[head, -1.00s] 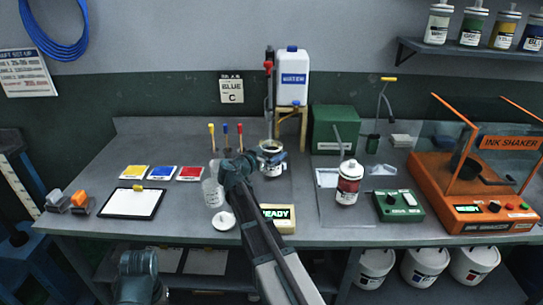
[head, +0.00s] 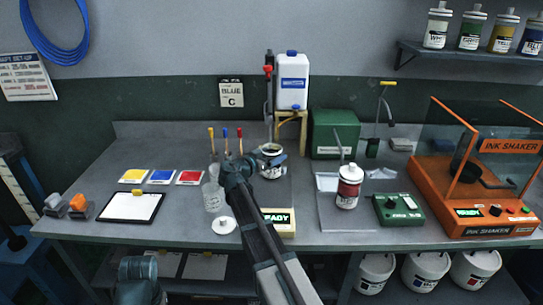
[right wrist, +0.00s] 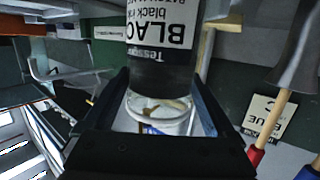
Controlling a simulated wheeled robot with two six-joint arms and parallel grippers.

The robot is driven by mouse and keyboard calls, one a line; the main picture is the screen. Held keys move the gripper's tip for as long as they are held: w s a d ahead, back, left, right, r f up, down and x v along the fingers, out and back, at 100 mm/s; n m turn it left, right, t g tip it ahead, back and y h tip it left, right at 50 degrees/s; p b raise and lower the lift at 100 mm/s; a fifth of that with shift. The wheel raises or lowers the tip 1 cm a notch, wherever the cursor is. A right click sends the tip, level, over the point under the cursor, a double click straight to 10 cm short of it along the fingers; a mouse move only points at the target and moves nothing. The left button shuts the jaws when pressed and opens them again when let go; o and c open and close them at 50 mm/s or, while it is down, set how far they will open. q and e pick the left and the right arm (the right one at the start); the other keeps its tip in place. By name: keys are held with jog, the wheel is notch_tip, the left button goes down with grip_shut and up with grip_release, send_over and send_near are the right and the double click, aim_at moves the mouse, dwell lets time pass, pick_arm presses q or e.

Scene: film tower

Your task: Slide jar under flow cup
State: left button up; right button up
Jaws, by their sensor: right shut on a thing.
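My right gripper (head: 267,164) is shut on a black ink jar (head: 272,172), at the back middle of the bench by a thin upright stand (head: 268,105) with a red top. In the right wrist view the jar (right wrist: 165,50) sits between the two fingers (right wrist: 160,100), its white "BLACK black ink" label upside down in that picture. The head view shows the jar upright or nearly so, its mouth near the stand's rod. I cannot make out the flow cup clearly, nor whether the jar touches the bench.
A clear beaker (head: 212,197) and white lid (head: 224,225) are left of my right arm. A READY unit (head: 282,224) is partly behind it. A red-labelled jar (head: 348,186) stands right, a water jug (head: 292,80) behind. Bench front-left holds a clipboard (head: 131,207).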

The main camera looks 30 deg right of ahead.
jog(key=o, duration=1.6)
jog(key=shift+c, duration=0.2)
jog(key=shift+a, duration=0.1)
jog(key=p+v, duration=0.2)
jog(key=v, duration=1.1)
jog(key=shift+s+a+p, duration=0.2)
jog(key=shift+a+p, duration=0.1)
jog(key=shift+p, duration=0.05)
jog(key=shift+r, duration=0.1)
